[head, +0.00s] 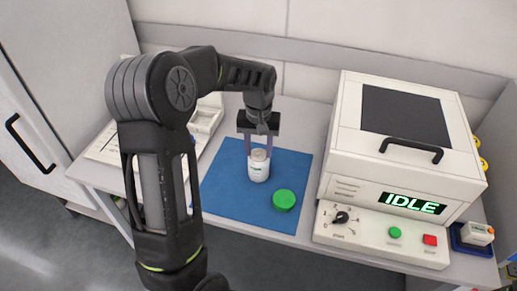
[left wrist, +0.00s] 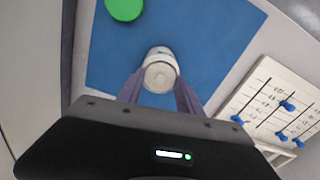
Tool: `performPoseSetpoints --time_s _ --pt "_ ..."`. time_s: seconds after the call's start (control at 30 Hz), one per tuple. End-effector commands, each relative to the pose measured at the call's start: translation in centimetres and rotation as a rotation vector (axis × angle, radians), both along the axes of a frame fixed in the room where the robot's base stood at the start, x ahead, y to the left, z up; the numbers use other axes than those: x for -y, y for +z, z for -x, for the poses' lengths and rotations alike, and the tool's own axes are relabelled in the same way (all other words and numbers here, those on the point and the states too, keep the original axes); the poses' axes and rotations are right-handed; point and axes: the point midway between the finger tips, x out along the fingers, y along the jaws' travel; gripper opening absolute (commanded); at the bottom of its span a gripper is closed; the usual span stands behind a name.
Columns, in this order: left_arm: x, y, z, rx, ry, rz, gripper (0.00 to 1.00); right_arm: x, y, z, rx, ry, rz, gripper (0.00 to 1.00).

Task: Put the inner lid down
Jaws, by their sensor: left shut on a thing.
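A white jar (head: 258,172) stands upright on the blue mat (head: 228,190); it also shows in the left wrist view (left wrist: 158,52). A pale round inner lid (left wrist: 160,77) is at the jar's top, and it shows small in the head view (head: 258,154). My left gripper (head: 258,153) points down over the jar, with its fingers (left wrist: 159,88) shut on the sides of the inner lid. I cannot tell whether the lid rests on the jar or is slightly above it. A green screw lid (head: 284,200) lies on the mat, right of the jar. My right gripper is out of view.
A white machine (head: 345,160) with an IDLE display stands right of the mat. A white board with blue pegs (left wrist: 268,108) and an open white box (head: 207,118) are left of the mat. The mat's front left is clear.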

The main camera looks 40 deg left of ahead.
Motion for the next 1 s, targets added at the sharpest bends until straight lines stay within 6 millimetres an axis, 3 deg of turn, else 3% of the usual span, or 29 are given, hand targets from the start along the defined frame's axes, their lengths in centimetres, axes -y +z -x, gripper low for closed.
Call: performPoseSetpoints --time_s 0.03,0.27,0.3,0.53,0.7,0.77,1.0 --pt "0.2 -1.4 0.5 -0.019 0.0 0.006 0.06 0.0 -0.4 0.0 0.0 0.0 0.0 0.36" --pt "0.2 -1.8 0.5 -0.019 0.003 0.007 0.06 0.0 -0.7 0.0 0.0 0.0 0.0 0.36" --pt "0.2 -1.8 0.6 -0.019 0.004 0.007 0.44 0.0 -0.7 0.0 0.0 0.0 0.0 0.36" --pt "0.1 -1.8 0.6 -0.019 0.006 0.007 0.63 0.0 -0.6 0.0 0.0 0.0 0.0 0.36" --pt "0.1 -0.2 0.6 -0.019 0.006 0.007 0.65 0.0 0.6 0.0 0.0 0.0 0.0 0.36" --pt "0.1 0.2 0.5 -0.018 0.005 0.007 0.65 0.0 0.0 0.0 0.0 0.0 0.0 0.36" --pt "0.2 5.6 0.3 -0.009 0.002 0.004 0.65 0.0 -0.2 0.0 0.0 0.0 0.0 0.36"
